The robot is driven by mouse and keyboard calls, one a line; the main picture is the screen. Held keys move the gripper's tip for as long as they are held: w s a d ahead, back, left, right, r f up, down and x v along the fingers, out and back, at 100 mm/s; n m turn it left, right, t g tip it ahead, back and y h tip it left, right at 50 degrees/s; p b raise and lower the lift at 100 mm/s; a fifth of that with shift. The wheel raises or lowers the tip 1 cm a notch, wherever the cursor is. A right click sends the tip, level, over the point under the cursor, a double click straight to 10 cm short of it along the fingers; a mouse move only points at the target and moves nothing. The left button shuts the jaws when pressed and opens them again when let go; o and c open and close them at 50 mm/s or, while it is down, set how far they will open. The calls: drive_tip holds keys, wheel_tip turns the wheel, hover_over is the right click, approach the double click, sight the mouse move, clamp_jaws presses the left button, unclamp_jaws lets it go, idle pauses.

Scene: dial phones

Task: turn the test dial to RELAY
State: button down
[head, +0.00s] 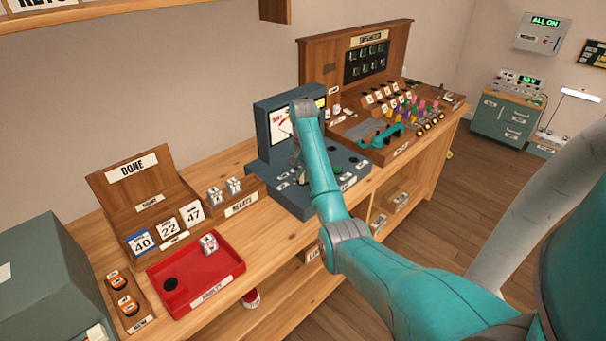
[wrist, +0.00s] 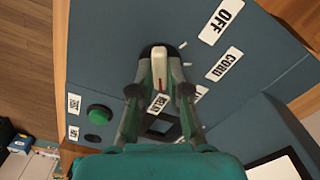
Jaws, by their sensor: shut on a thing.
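The blue-grey test set (head: 262,130) stands on the wooden bench, with its upright meter face at the back. My gripper (wrist: 160,72) is over its sloping panel, shut on the test dial (wrist: 159,58), a dark knob with a pale bar. White labels ring the dial: OFF (wrist: 222,20), CORD (wrist: 230,63), one partly covered by a finger, and a RELAY label (wrist: 158,104) seen between my fingers. Which label the dial points to is not clear. In the head view my arm hides the dial.
A green button (wrist: 99,114) and a dark square socket (wrist: 160,124) are on the same panel. Left on the bench are a relay box (head: 240,203), a red FAULTY tray (head: 210,268) and a DONE rack (head: 132,168). A switchboard (head: 312,62) stands to the right.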

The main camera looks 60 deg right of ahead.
drive_tip(key=shift+m, duration=0.5)
drive_tip(key=c, duration=1.1)
unclamp_jaws()
drive_tip(key=shift+c, duration=0.2)
